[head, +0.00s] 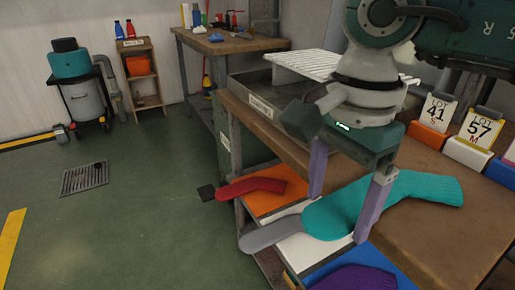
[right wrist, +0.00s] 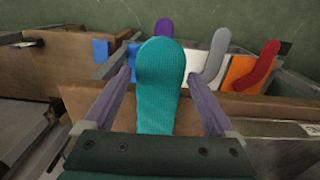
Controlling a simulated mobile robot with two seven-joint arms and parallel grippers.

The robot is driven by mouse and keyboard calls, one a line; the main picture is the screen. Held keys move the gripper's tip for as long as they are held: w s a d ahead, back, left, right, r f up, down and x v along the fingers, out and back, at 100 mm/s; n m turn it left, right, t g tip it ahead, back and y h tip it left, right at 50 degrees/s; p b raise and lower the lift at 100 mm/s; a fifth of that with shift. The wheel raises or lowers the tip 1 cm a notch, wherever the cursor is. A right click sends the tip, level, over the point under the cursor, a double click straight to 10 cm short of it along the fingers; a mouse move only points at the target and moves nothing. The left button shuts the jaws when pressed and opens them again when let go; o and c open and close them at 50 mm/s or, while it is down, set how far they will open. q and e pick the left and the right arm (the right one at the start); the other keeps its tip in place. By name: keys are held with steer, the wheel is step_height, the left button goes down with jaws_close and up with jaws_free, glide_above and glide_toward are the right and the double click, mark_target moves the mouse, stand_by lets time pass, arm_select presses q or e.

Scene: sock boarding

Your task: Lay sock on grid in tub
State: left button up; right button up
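A teal sock (head: 415,188) lies across the brown table, its rounded end reaching over the front edge; it shows upright in the right wrist view (right wrist: 161,85). My right gripper (head: 343,205) is open, with its two purple fingers on either side of the sock. In the right wrist view (right wrist: 161,100) gaps show between sock and fingers. I cannot tell whether the sock touches the tabletop near its end. The white slatted grid (head: 318,66) sits over the grey tub (head: 243,90) behind my right arm, which partly hides it. My left gripper is not in view.
A red sock (head: 250,187) lies over an orange panel (head: 265,205), a grey one (head: 268,236) over a white panel, a purple one (head: 352,278) by a blue panel. LOT 41 (head: 435,112) and LOT 57 (head: 480,128) cards stand at right.

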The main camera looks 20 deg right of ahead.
steer(key=shift+o, duration=0.5)
steer(key=shift+r, duration=0.1)
